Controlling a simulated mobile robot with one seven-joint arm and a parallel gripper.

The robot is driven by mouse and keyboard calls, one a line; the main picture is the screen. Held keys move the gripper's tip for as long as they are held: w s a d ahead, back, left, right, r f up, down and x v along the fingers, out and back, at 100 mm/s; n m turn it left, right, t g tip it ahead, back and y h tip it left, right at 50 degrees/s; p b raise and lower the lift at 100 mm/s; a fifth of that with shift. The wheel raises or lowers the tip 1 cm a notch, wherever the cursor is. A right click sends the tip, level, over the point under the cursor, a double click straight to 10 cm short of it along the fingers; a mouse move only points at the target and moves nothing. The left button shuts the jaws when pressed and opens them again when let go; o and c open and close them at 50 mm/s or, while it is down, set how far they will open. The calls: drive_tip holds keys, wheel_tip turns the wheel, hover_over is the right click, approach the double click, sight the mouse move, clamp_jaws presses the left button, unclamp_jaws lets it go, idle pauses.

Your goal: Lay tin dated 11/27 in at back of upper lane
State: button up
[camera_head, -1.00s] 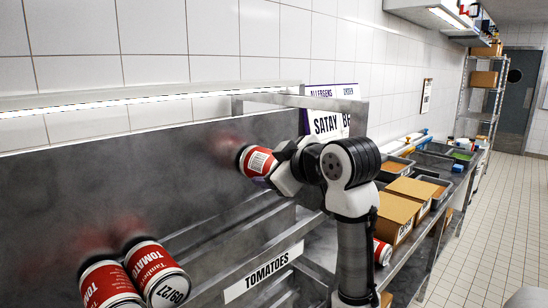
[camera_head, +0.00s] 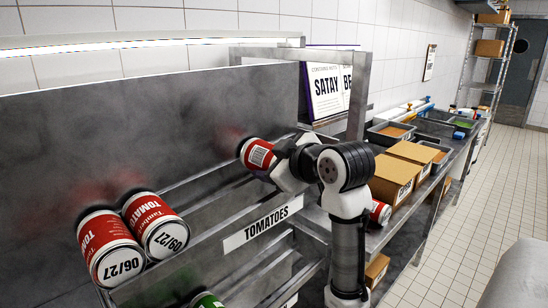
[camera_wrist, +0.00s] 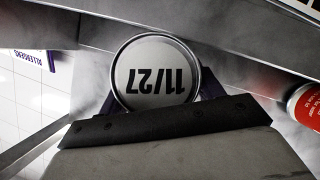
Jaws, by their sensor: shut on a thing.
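My gripper (camera_head: 277,165) is shut on a red-labelled tin (camera_head: 257,154). In the wrist view the tin's end (camera_wrist: 157,72) reads 11/27, upside down, with dark fingers on both sides. The tin lies on its side by the back panel, over the right part of the upper lane (camera_head: 205,193); I cannot tell whether it touches the lane. Two tomato tins lie side by side at the lane's left: one dated 06/27 (camera_head: 108,245) and one dated 09/27 (camera_head: 155,222).
A TOMATOES label (camera_head: 262,228) is on the rack's front rail. A green tin (camera_head: 207,301) shows lower down. Right of my arm are a red tin (camera_head: 380,212), cardboard boxes (camera_head: 395,178) and trays (camera_head: 390,134). A SATAY sign (camera_head: 330,88) stands behind the rack's end.

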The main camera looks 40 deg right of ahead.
drive_tip(key=shift+f, duration=0.35)
drive_tip(key=o, duration=1.4)
drive_tip(key=shift+s, duration=0.1)
drive_tip(key=b+v, duration=0.4)
drive_tip(key=v, duration=0.9)
drive_tip(key=shift+s+r, duration=0.1)
drive_tip(key=shift+s, duration=0.25)
